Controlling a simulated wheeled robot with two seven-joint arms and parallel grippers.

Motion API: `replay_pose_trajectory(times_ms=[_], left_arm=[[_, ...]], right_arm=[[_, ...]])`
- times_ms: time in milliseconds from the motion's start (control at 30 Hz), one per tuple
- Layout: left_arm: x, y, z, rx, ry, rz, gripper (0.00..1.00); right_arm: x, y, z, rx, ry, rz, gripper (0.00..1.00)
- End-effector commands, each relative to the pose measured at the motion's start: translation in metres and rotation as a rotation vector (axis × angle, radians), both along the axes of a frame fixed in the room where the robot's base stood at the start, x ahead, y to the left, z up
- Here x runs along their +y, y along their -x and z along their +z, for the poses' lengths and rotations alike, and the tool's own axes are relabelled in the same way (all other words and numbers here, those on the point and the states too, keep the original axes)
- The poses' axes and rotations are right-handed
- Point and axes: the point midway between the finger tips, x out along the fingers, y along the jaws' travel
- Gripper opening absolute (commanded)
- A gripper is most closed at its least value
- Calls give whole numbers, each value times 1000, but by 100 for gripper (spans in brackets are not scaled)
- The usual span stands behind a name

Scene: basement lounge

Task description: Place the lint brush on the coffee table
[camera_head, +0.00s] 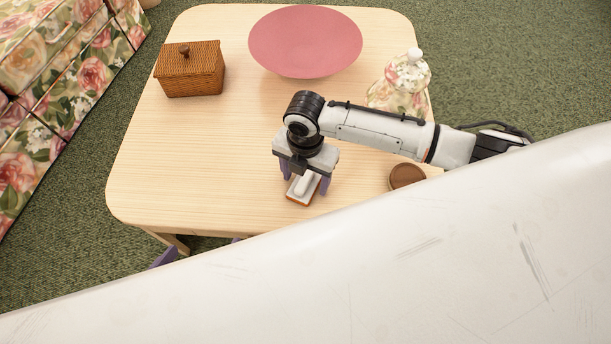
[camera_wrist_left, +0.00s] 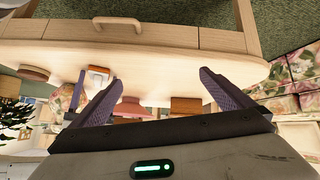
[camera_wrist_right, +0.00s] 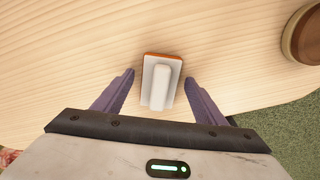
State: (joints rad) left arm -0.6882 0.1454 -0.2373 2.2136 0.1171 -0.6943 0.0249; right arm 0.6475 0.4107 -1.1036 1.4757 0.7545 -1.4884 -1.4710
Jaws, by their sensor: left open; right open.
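The lint brush (camera_head: 303,189), a white block with a raised white handle and an orange-brown underside edge, lies on the pale wooden coffee table (camera_head: 170,150) near its front edge. My right gripper (camera_head: 306,184) is above it, pointing down. In the right wrist view the brush (camera_wrist_right: 160,80) sits between the open fingers (camera_wrist_right: 159,75), with a gap on each side. My left gripper (camera_head: 200,249) is low at the table's front edge, mostly hidden by my white body. In the left wrist view its fingers (camera_wrist_left: 160,80) are apart and empty.
On the table stand a wicker box (camera_head: 190,75), a pink bowl (camera_head: 306,42), a floral lidded jar (camera_head: 402,82) and a round brown item (camera_head: 406,176) right of the brush. A floral sofa (camera_head: 60,90) is at left.

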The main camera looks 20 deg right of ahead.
Motion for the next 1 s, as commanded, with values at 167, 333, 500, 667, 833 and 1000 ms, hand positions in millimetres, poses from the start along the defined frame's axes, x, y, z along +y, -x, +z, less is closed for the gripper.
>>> replay_pose_trajectory(times_ms=[167,333,500,667,833,1000], left_arm=[[0,-1,4,-4,0,1,100],[9,6,12,-31,2,36,100],[14,9,22,-58,-1,55,100],[15,9,24,-53,-13,48,100],[16,9,24,-49,-19,44,100],[16,9,23,-48,-22,43,100]], right_arm=[[0,-1,10,-2,-1,0,65],[0,-1,43,-4,-1,2,65],[0,-1,81,-4,-2,1,65],[0,-1,107,-1,-1,0,65],[1,0,121,0,-3,-3,65],[31,16,106,-12,-112,-113,65]])
